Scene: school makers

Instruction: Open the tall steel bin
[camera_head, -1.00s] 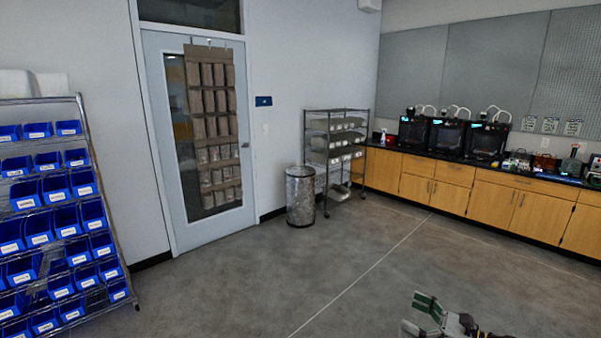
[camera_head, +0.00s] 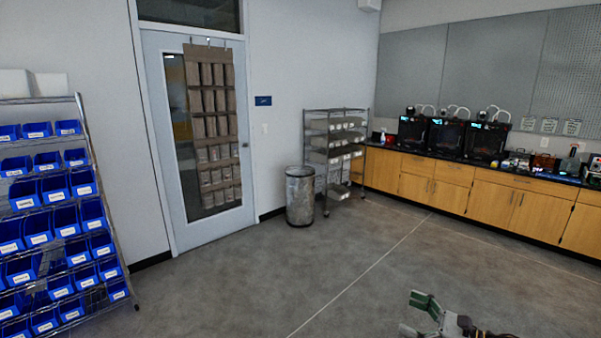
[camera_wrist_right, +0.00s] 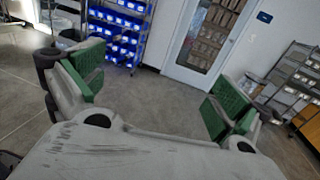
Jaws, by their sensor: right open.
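The tall steel bin (camera_head: 300,197) is a grey metal cylinder standing on the floor against the far wall, between the door and a wire shelf. Its top looks covered, but it is too small to tell for sure how the lid sits. My right gripper (camera_head: 421,312) is at the bottom right of the head view, far in front of the bin and touching nothing. In the right wrist view its two green-padded fingers (camera_wrist_right: 158,98) are wide apart with nothing between them. My left gripper is in no view.
A rack of blue bins (camera_head: 58,220) stands at the left. A door with a hanging pocket organizer (camera_head: 212,125) is beside it. A wire shelf (camera_head: 337,150) stands right of the bin. Wooden cabinets (camera_head: 440,185) with printers line the right wall. The floor (camera_head: 280,275) between is clear.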

